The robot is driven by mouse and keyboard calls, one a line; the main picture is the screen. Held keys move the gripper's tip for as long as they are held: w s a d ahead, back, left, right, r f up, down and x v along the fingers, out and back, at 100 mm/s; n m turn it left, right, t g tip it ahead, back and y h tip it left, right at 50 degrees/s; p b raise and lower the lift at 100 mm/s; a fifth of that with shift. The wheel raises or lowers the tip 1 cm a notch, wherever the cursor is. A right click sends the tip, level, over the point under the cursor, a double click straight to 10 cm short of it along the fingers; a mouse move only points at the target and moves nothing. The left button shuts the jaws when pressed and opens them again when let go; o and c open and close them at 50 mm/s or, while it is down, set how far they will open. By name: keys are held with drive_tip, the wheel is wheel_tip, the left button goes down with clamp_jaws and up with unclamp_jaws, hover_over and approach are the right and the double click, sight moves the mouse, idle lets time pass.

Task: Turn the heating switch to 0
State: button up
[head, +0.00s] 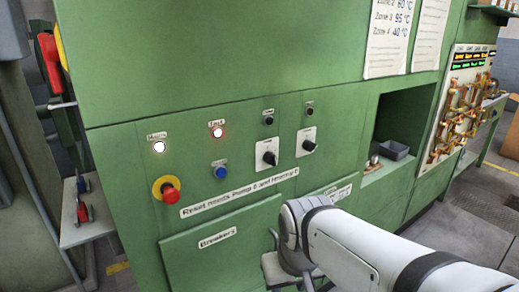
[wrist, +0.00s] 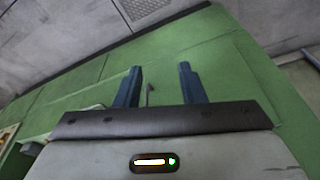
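Two black rotary switches on white plates sit on the green cabinet's panel in the head view, a left one (head: 269,155) and a right one (head: 309,145). Their small labels are too blurred to read, so I cannot tell which is heating or what position each points to. A sign (head: 240,191) below reads roughly "Reset needs Pump 0 and Heating 0". My gripper (wrist: 160,68) shows in the wrist view with two dark blue fingers apart and a green surface beyond. A small thin grey piece (wrist: 150,94) shows between them. In the head view my arm is below the switches, apart from them.
The panel also has a lit white lamp (head: 159,147), a lit red lamp (head: 217,132), a blue button (head: 221,173) and a red emergency stop (head: 169,193). A Breakers door (head: 217,239) is below. A recess (head: 398,130) with a grey bin (head: 394,150) is to the right.

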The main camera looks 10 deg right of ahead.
drive_tip(key=shift+s+d, duration=0.15)
drive_tip(key=shift+d, duration=0.15)
drive_tip(key=shift+o, duration=1.4)
drive_tip(key=shift+a+m, duration=0.3)
drive_tip(key=shift+o, duration=0.2)
drive_tip(key=shift+w+d+m+g+y, duration=0.2)
drive_tip(key=shift+w+m+g+y, duration=0.15)
drive_tip(key=shift+m+y, duration=0.2)
drive_tip(key=w+d+r+m+t+y+p, duration=0.1)
drive_tip(key=w+r+m+t+y, duration=0.2)
drive_tip(key=w+m, duration=0.55)
drive_tip(key=w+d+r+m+t+y+p, duration=0.1)
drive_tip(key=w+r+m+t+y+p, duration=0.15)
drive_tip(key=w+m+y, duration=0.5)
drive_tip(key=m+t+h+p, duration=0.2)
drive_tip(key=m+t+h, duration=0.3)
drive_tip(key=m+t, duration=0.7)
approach(314, 149)
drive_tip(key=w+a, duration=0.1)
drive_tip(key=w, duration=0.2)
drive_tip(key=w+a+r+m+g, duration=0.1)
drive_tip(key=w, duration=0.2)
drive_tip(key=w+a+r+m+g, duration=0.1)
drive_tip(key=w, duration=0.1)
drive_tip(key=shift+w+r, duration=0.1)
drive_tip(key=shift+w, duration=0.3)
